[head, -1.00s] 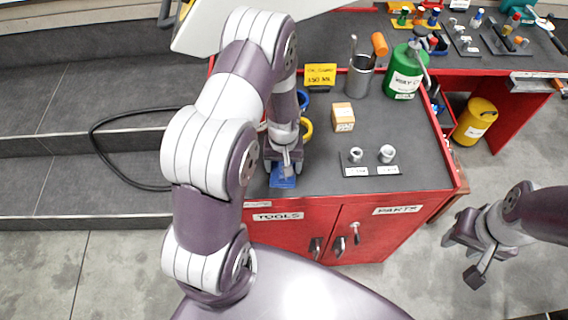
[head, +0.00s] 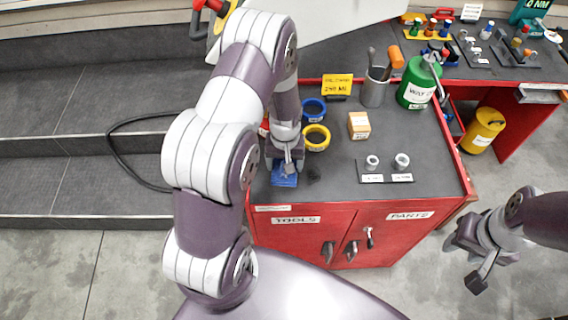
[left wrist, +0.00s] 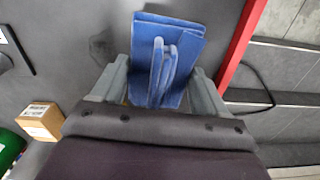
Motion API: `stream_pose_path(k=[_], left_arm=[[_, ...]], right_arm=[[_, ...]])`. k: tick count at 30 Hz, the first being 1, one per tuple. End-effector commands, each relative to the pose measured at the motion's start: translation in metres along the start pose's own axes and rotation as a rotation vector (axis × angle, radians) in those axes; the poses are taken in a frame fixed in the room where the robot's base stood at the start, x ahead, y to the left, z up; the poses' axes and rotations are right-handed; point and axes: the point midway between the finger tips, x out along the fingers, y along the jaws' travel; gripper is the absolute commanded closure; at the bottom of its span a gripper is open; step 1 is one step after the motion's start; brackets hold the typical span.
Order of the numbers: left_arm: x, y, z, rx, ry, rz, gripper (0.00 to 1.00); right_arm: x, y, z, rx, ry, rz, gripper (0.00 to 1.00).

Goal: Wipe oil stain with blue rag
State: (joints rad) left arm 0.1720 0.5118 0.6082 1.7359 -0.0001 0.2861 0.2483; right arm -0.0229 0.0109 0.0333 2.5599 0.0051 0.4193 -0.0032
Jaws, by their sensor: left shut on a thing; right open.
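The blue rag (head: 284,180) lies at the front left of the dark cabinet top (head: 335,190). It is folded, with a raised pinched ridge in the left wrist view (left wrist: 190,50). My left gripper (head: 285,163) is shut on this ridge from above, its fingers on both sides of the rag (left wrist: 158,85). The oil stain (head: 313,175) is a small dark smudge just right of the rag, apart from it. It also shows faintly in the left wrist view (left wrist: 100,48). My right gripper (head: 464,262) is open and empty, right of the cabinet, over the floor.
Behind the rag stand a yellow ring-shaped bin (head: 316,137) and a blue one (head: 313,110). Further right are a small box (head: 359,125), a plate with two sockets (head: 385,179), a tool cup (head: 376,91) and a green can (head: 415,85).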

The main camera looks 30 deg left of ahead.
Motion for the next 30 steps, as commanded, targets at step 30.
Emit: stream_pose_path(k=[30], left_arm=[[-0.037, 0.004, -0.004, 0.010, 0.000, 0.000, 0.55]], right_arm=[[-0.031, 0.000, -0.004, 0.000, 0.000, 0.000, 0.57]])
